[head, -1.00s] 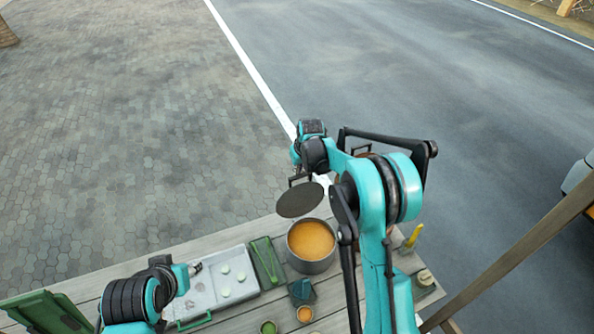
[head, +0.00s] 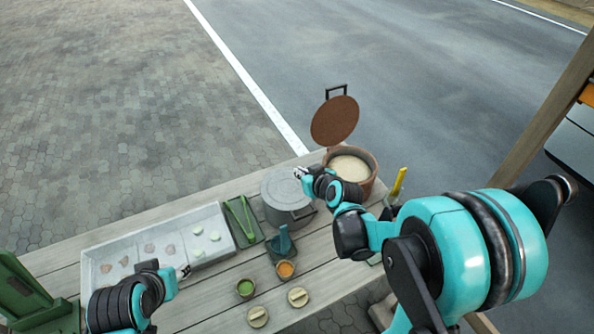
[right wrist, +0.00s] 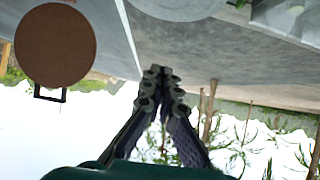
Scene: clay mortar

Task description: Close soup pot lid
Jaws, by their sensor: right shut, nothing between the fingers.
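The grey soup pot (head: 288,212) stands on the table with its round grey lid (head: 283,184) lying flat over the opening. The soup is hidden. My right gripper (head: 299,173) is shut and empty, just over the far right edge of the lid; whether it touches the lid I cannot tell. In the right wrist view its fingers (right wrist: 158,72) are together with nothing between them. My left gripper (head: 184,271) is small in view at the front edge of the white tray, and its jaws are unclear.
A brown pot (head: 366,178) of pale food stands to the right, its brown lid (head: 335,121) raised; that lid also shows in the right wrist view (right wrist: 57,45). A white tray (head: 105,247), green tongs (head: 241,215) and small bowls (head: 285,269) occupy the table's left and front.

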